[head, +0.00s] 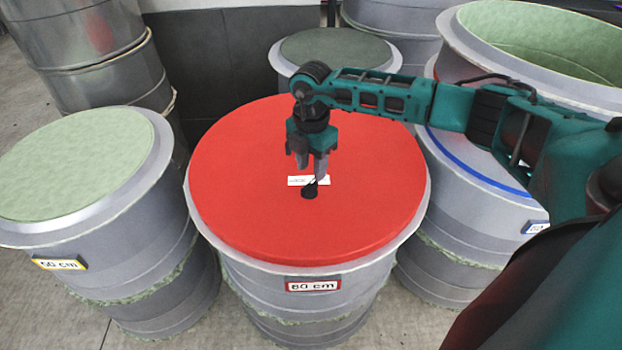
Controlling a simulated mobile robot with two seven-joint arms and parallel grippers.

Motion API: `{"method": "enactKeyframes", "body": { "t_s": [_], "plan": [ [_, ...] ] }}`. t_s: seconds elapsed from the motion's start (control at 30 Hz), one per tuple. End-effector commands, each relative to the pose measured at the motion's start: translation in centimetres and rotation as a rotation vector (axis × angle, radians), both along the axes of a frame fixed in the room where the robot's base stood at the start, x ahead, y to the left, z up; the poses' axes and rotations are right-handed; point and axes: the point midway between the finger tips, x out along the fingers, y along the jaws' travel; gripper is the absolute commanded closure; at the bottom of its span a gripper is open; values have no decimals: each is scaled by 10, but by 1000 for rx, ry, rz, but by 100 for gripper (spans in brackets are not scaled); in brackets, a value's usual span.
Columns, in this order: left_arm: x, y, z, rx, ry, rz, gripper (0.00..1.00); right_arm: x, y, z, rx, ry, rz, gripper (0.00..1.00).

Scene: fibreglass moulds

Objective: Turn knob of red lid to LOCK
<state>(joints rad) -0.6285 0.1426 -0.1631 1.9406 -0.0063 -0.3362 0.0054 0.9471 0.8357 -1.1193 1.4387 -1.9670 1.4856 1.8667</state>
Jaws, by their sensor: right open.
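The round red lid (250,215) lies on top of a grey mould labelled "80 cm" (313,285). A small black knob (309,192) sits near the middle of the lid, with a white label (300,181) just behind it. The label's text is too small to read. My right gripper (310,170) points down above the lid, just behind and over the knob. Its jaws are open, with a fingertip close to the knob's upper part. I cannot tell whether they touch. My left gripper is not in view.
A mould with a pale green top (75,165) stands close on the left. Another mould with a grey-green top (335,48) stands behind. A large open mould (545,40) stands at the back right. Metal drums (85,50) stand at the back left.

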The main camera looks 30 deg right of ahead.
Motion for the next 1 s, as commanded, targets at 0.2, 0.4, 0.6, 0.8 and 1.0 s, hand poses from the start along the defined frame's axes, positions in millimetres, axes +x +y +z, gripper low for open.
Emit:
{"method": "enactKeyframes", "body": {
  "t_s": [0.2, 0.4, 0.6, 0.8, 1.0],
  "plan": [
    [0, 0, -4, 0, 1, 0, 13, 0, 1, -36, 1, 1, 1, 60],
    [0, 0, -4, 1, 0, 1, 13, 0, 1, -48, 1, 0, 1, 60],
    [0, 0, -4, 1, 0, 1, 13, 0, 1, -49, 1, -2, 2, 60],
    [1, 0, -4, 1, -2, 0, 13, 0, 1, -49, 1, -1, 2, 72],
    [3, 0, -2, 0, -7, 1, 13, 0, 1, -49, 2, -1, 2, 91]
  ]
}}
